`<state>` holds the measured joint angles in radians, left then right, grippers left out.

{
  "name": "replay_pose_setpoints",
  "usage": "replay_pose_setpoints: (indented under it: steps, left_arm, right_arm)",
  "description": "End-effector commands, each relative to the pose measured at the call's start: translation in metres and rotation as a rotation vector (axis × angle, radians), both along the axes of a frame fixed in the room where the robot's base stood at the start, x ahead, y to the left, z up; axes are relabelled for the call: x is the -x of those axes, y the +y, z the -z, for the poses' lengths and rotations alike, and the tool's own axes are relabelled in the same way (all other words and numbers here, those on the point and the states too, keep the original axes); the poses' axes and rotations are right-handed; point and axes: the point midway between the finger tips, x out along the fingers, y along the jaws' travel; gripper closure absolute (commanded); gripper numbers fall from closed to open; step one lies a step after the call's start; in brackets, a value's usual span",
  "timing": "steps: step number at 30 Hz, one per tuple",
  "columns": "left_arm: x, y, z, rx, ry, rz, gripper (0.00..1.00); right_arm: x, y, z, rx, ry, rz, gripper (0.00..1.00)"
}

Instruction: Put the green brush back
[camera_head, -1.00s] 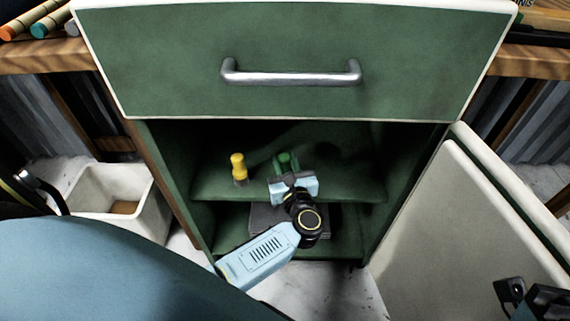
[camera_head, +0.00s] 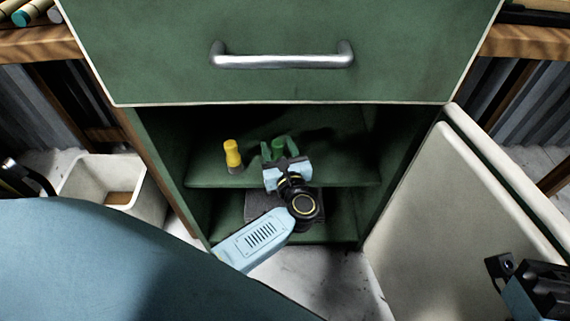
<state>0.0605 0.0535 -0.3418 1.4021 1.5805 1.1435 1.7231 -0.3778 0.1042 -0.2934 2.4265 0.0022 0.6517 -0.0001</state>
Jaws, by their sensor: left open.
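The green brush (camera_head: 278,148) is on the upper shelf (camera_head: 340,172) inside the open green cabinet. Only its green upper part shows; the rest is hidden behind my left gripper. My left gripper (camera_head: 279,153) reaches into the cabinet with its jaws open, right at the brush. I cannot tell whether the jaws touch it. Part of my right gripper (camera_head: 530,285) shows at the lower right edge; its fingertips are out of the picture.
A yellow-handled tool (camera_head: 233,155) stands left of the brush on the same shelf. A dark grey box (camera_head: 258,207) lies on the lower shelf. The open cabinet door (camera_head: 440,220) is at right, a closed drawer (camera_head: 290,80) above. A white bin (camera_head: 110,185) stands at left.

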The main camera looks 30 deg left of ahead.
Motion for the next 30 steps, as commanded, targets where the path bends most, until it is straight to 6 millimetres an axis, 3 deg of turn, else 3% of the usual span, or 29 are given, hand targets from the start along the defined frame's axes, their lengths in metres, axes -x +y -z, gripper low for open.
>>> replay_pose_setpoints:
  steps: [15,21,30]
  left_arm:
    - [0.071,-0.075,-0.001,0.002,0.002,0.001,0.49]
    - [0.082,-0.086,0.000,0.001,0.001,0.000,0.49]
    - [0.083,-0.087,0.000,0.000,0.000,0.001,0.49]
  right_arm:
    - [-0.034,0.009,0.006,0.086,0.286,0.000,1.00]
    - [-0.038,0.010,0.008,0.097,0.320,0.001,1.00]
    - [-0.038,0.010,0.009,0.098,0.325,0.001,1.00]
